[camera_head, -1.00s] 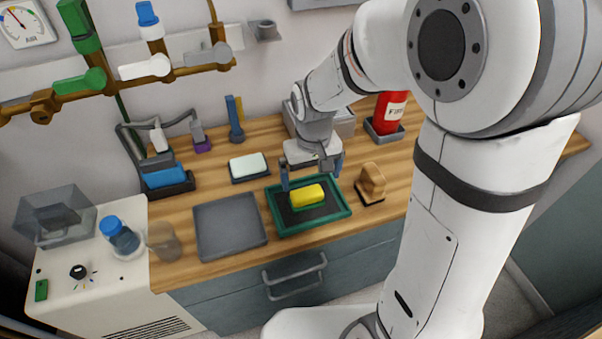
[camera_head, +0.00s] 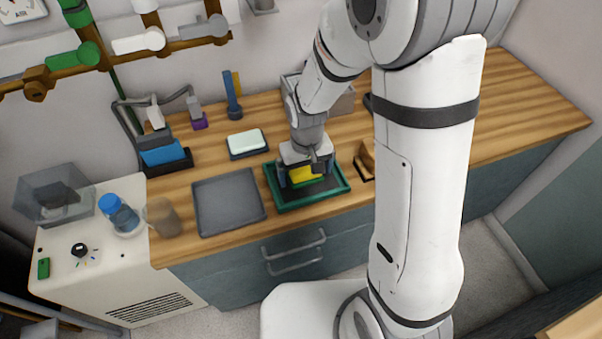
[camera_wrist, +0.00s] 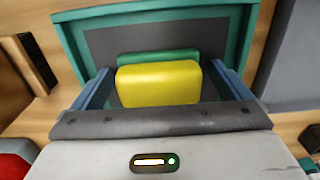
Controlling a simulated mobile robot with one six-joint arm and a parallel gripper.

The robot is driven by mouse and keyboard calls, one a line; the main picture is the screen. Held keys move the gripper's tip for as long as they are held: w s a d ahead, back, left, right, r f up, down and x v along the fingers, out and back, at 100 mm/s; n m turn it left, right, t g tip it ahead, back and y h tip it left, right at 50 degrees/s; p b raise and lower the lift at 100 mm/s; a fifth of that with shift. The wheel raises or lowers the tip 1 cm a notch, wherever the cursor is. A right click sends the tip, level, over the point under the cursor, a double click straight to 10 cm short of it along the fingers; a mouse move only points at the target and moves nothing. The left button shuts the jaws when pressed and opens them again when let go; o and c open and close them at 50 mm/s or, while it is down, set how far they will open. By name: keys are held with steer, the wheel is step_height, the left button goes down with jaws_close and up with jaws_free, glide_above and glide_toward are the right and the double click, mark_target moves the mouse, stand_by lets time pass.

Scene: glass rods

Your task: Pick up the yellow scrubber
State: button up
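The yellow scrubber (camera_head: 304,174) lies in the green-rimmed tray (camera_head: 284,204) on the wooden counter, and it also shows in the wrist view (camera_wrist: 158,84) with a green part along its far side. My gripper (camera_head: 304,178) is lowered over the tray. Its two blue fingers are open, one on each side of the scrubber. In the wrist view a gap shows between the scrubber and each finger (camera_wrist: 160,88). The gripper body hides part of the scrubber in the head view.
An empty grey tray (camera_head: 229,204) sits left of the green tray. A tan block (camera_head: 367,160) stands close on the right, partly behind my arm. A white bar on a dark dish (camera_head: 246,143) lies behind. A clear cup (camera_head: 163,217) stands at the left.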

mark_target(306, 169)
steer(key=c, duration=0.9)
steer(key=shift+r, duration=0.15)
step_height(306, 169, up, 10)
steer(key=shift+f+p, duration=0.1)
steer(key=shift+p, duration=0.2)
steer(key=o, duration=0.4)
steer(key=shift+c, duration=1.5)
